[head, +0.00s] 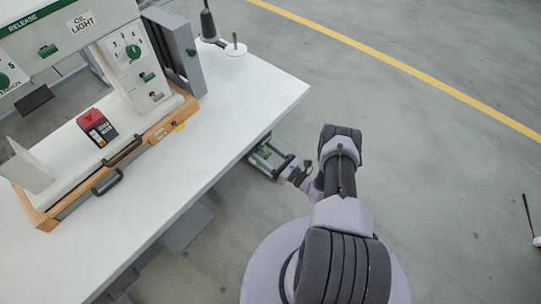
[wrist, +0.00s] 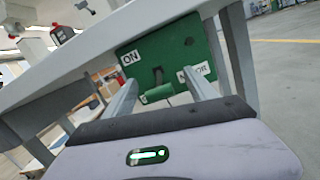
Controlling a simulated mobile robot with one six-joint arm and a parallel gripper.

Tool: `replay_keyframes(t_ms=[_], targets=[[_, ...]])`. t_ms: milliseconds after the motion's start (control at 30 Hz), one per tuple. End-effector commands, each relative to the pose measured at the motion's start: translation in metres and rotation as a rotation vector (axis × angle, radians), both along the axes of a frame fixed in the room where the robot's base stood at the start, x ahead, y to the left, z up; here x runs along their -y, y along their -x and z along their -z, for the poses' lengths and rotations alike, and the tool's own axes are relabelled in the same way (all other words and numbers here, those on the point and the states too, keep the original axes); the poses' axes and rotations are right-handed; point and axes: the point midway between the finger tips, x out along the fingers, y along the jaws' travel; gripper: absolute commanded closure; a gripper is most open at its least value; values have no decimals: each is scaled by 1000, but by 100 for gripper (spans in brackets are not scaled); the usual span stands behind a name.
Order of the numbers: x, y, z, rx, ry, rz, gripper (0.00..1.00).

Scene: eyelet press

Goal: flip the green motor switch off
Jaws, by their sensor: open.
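The motor switch is a green plate (wrist: 178,50) below the table edge, with an ON label (wrist: 130,57) at left and a second label (wrist: 197,72) at right, partly covered by a finger. A green handle (wrist: 157,94) projects from a dark slot in the plate. My gripper (wrist: 160,79) is open, its two fingers either side of the handle, with gaps visible. I cannot tell which label the handle leans towards. In the head view my gripper (head: 268,158) is at the table's right edge, and the green plate (head: 262,146) is mostly hidden.
The white table (head: 225,115) carries a white press (head: 130,60) on a wooden base, with a red-and-black box (head: 97,127) on it. The table edge lies just above my gripper. A table leg (wrist: 240,55) stands right of the switch. The floor to the right is largely clear.

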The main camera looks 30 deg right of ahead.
Motion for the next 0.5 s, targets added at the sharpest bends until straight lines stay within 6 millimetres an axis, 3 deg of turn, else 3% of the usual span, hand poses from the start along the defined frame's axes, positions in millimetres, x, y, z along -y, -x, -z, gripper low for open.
replay_keyframes(t_ms=[167, 500], targets=[[11, 24, 2, -2, -2, 6, 34], [50, 119, 16, 0, -1, 8, 34]])
